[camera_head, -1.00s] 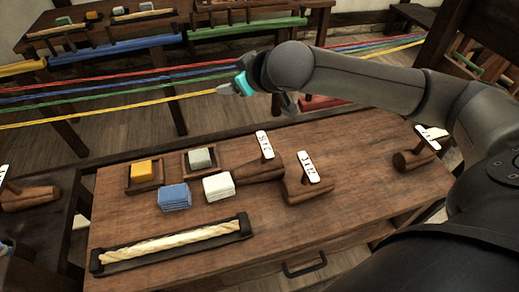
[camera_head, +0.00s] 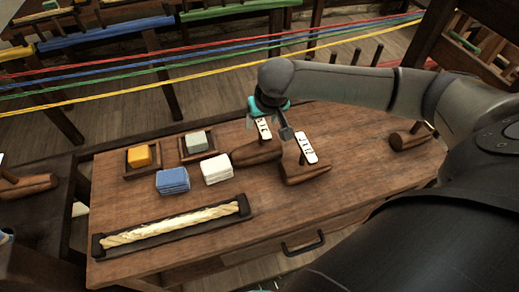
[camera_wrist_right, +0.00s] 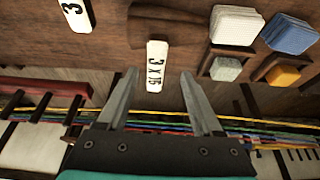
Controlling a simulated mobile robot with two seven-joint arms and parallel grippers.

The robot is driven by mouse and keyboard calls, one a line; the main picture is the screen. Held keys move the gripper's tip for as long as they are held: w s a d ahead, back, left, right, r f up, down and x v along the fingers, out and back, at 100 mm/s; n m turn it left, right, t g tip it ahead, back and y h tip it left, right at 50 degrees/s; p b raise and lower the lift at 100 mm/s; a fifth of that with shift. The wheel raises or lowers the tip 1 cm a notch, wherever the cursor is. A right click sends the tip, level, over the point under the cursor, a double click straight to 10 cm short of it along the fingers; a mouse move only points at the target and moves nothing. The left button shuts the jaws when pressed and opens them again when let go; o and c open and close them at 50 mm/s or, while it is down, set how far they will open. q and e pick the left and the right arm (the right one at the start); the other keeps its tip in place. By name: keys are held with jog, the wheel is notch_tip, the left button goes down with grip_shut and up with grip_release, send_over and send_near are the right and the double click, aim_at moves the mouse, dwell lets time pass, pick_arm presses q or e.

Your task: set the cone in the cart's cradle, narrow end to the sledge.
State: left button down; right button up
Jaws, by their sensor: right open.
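Several brown wooden cones with upright white labels lie about. One cone (camera_head: 257,154) lies near the bench's far edge, and another cone (camera_head: 307,173) lies just right of it. A third cone (camera_head: 408,138) is at the bench's right end. My right gripper (camera_head: 268,128) is open above the first cone's label. In the right wrist view, the label "3 X 15" (camera_wrist_right: 156,66) shows between its spread fingers (camera_wrist_right: 158,73), with the cone (camera_wrist_right: 165,30) beyond. I cannot make out the cart, its cradle or the sledge. My left gripper is not in view.
The wooden bench (camera_head: 360,150) also holds an orange block (camera_head: 139,156), a grey block (camera_head: 196,141), a blue block (camera_head: 172,180), a white block (camera_head: 216,168) and a rope in a dark tray (camera_head: 172,226). Coloured strands (camera_head: 180,77) stretch behind the bench.

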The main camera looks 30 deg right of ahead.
aim_at(263, 126)
jog(key=shift+d+b+x, duration=0.15)
jog(key=shift+b+x, duration=0.2)
jog(key=shift+x, duration=1.1)
jog(key=shift+d+b+x, duration=0.15)
jog(key=shift+b+x, duration=0.15)
jog(key=shift+x, duration=1.1)
jog(key=shift+s, duration=0.15)
jog(key=shift+c, duration=0.3)
grip_shut()
